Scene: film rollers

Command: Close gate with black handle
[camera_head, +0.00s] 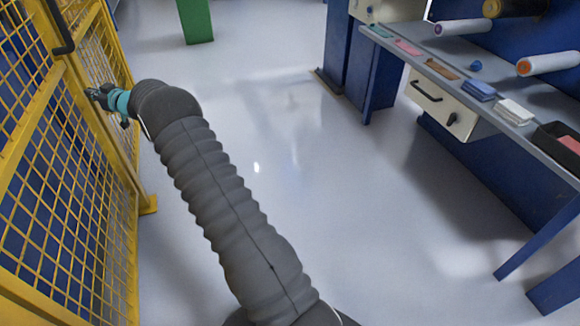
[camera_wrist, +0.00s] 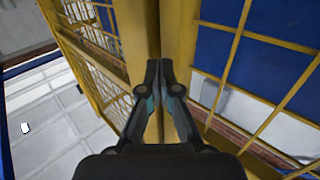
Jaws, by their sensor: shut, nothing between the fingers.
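The yellow mesh gate (camera_head: 62,150) stands along the left side in the head view. Its black handle (camera_head: 58,28) is a vertical bar near the top left, on a yellow post. My gripper (camera_head: 95,93) is at the yellow frame, below and to the right of the handle. In the wrist view my gripper (camera_wrist: 160,68) is shut and empty, its fingertips in front of yellow posts (camera_wrist: 178,35). I cannot tell whether the fingertips touch the frame. The handle is not visible in the wrist view.
A workbench (camera_head: 480,95) with film rollers (camera_head: 548,63) and small items stands at the right. A green block (camera_head: 195,20) stands at the back. A yellow foot (camera_head: 148,205) sits on the floor beside the fence. The middle floor is clear.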

